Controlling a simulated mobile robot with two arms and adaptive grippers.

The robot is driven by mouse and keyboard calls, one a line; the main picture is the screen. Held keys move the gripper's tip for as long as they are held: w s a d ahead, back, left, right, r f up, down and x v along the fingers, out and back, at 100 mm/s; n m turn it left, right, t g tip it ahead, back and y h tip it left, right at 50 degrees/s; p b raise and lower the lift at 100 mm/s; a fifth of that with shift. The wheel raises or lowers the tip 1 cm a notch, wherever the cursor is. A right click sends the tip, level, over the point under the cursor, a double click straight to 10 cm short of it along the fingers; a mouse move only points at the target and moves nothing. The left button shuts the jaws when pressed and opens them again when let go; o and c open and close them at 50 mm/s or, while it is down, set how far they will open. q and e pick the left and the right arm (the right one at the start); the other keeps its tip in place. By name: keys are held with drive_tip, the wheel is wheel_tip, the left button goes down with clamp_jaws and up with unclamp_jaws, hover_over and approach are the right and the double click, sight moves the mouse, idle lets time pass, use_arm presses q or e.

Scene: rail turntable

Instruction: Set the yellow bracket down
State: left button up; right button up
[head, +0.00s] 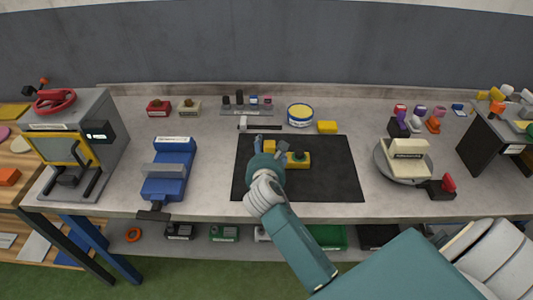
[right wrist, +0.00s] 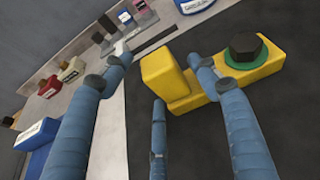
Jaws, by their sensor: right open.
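The yellow bracket (head: 301,163) lies on the black mat (head: 335,180) in the middle of the bench. In the right wrist view the bracket (right wrist: 163,80) has a raised block at one end and a dark hex bolt (right wrist: 244,46) on a green washer (right wrist: 246,57) at the other. My right gripper (head: 270,147) is open above the mat at the block end. Its fingers are spread on both sides of the block in the right wrist view; whether any finger touches it I cannot tell. My left gripper is not in view.
A hammer (head: 262,127), a yellow-blue tin (head: 300,115) and a yellow block (head: 327,127) are behind the mat. A blue vise (head: 170,172) stands left. A round pan with a cream block (head: 407,155) stands right. The mat's right part is clear.

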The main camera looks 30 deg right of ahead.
drive_tip(key=v, duration=1.2)
drive_tip(key=shift+b, duration=0.35)
